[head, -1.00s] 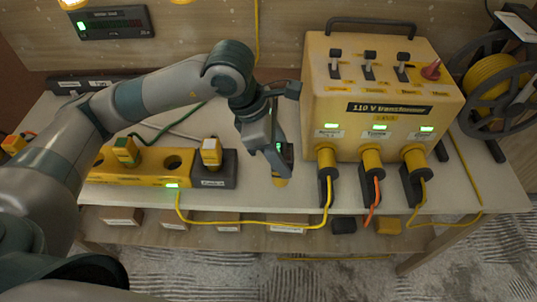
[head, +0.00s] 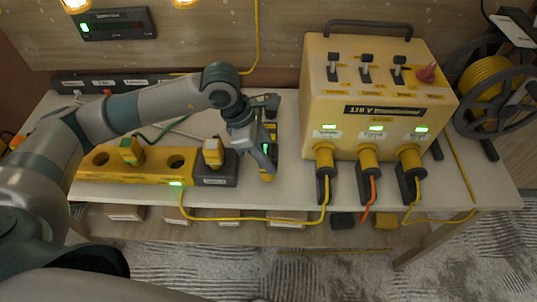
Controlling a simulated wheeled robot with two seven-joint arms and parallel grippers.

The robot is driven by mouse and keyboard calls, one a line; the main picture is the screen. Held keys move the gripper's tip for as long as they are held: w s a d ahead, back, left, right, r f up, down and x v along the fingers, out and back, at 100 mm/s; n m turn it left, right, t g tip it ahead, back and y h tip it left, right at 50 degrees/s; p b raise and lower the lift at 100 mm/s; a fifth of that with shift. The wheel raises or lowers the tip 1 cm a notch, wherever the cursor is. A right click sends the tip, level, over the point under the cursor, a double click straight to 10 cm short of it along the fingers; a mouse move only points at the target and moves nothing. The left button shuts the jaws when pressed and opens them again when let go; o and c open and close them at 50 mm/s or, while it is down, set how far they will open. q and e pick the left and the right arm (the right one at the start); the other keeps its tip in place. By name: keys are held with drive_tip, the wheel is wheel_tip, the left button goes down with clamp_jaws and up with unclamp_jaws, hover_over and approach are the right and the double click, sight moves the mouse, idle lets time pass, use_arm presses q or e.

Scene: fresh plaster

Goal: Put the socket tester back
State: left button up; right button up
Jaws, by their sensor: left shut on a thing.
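My left gripper (head: 266,140) is above the bench, between the dark socket block and the transformer. It is shut on a small dark and yellow device with a small green light, which looks like the socket tester (head: 271,131); the fingers hide part of it. A yellow-topped plug (head: 212,152) stands upright in the dark socket block (head: 216,180), left of the gripper. My right gripper is not in view.
The yellow 110 V transformer (head: 365,98) stands to the right, with several cables plugged into its front. A yellow cable (head: 255,220) hangs along the bench's front edge. A cable reel (head: 493,84) is at the far right. Bare bench top (head: 285,195) lies in front of the gripper.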

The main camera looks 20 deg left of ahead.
use_arm(q)
drive_tip(key=shift+f, duration=0.85)
drive_tip(key=shift+f, duration=0.1)
drive_tip(key=o, duration=1.2)
drive_tip(key=shift+r, duration=0.2)
